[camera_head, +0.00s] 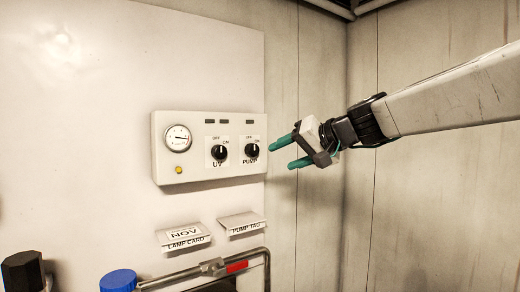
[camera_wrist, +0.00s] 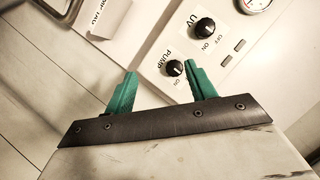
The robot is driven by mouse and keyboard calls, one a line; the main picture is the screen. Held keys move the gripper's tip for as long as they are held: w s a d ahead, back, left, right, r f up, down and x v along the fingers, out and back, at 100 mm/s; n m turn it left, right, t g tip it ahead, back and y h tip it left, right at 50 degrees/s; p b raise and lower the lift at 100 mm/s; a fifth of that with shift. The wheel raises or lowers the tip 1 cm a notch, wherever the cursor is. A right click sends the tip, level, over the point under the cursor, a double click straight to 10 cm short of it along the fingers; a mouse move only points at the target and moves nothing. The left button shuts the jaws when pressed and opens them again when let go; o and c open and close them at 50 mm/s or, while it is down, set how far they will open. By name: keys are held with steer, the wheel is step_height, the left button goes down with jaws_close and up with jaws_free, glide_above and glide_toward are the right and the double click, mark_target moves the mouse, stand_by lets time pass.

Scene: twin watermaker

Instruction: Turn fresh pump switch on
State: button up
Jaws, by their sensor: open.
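The pump switch (camera_head: 252,150) is a black rotary knob with OFF and ON marks, at the right of a white control panel (camera_head: 162,150). It also shows in the wrist view (camera_wrist: 174,68), with PUMP printed beside it. Its pointer is too small to read surely. My gripper (camera_head: 279,156) has two green fingers, open and empty, just right of the pump knob and pointing left toward the panel. In the wrist view my gripper (camera_wrist: 160,70) has the knob between its fingertips, nearer the right one. No contact shows.
The UV knob (camera_head: 219,152) sits left of the pump knob, beside a round gauge (camera_head: 178,138) and a yellow light (camera_head: 179,170). Below are the lamp card (camera_head: 184,237), pump tag (camera_head: 242,223) and a pipe with a red handle (camera_head: 237,267). Bare wall lies right.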

steer(key=t, duration=0.1)
glide_toward(255, 150)
steer(key=shift+m+y, duration=0.3)
steer(key=shift+y, duration=0.1)
steer(key=x, duration=0.8)
steer(key=shift+w+f, duration=0.25)
steer(key=shift+w, duration=0.05)
steer(key=c, duration=1)
